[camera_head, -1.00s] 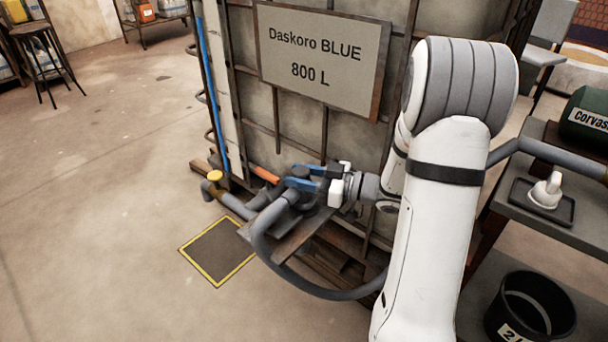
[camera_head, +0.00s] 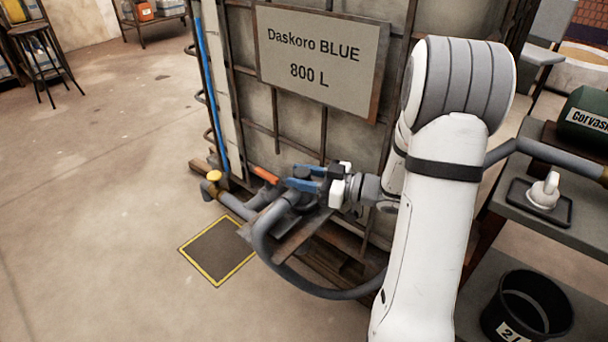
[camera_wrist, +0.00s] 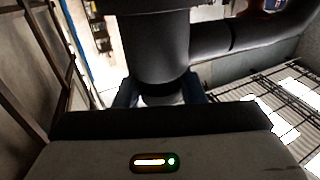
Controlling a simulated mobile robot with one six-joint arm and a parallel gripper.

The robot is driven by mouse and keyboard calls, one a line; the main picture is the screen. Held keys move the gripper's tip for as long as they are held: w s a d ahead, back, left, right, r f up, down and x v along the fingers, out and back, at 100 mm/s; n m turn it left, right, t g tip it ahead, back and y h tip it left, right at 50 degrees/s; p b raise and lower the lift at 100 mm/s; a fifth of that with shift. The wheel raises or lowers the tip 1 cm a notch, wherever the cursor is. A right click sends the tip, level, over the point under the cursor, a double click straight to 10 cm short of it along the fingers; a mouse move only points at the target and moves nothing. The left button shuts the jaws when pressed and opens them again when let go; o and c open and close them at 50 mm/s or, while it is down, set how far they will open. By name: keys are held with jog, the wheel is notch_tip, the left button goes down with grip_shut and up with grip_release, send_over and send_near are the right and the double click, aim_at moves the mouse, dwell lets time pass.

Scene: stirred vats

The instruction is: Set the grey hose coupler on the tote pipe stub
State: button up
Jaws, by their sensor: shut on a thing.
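My gripper (camera_head: 296,186), with blue fingers, is shut on the grey hose coupler (camera_wrist: 155,50), low in front of the caged tote (camera_head: 290,110). In the wrist view the coupler is a thick dark grey cylinder between the blue fingers, with a side branch running right. In the head view its grey hose (camera_head: 263,245) loops down and right behind my arm. The tote pipe stub cannot be clearly told from the grey pipework beside the gripper. Whether the coupler touches it is hidden.
A yellow-edged floor square (camera_head: 217,252) is below. A shelf (camera_head: 575,225) and black bucket (camera_head: 528,310) stand right. Left floor is clear.

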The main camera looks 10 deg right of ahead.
jog(key=shift+f+b, duration=0.35)
jog(key=shift+f, duration=0.25)
dwell(0.5)
jog(key=o, duration=0.8)
jog(key=shift+c, duration=0.2)
jog(key=p+v, duration=0.2)
jog(key=v, duration=0.9)
jog(key=shift+s, duration=0.2)
jog(key=shift+f, duration=0.1)
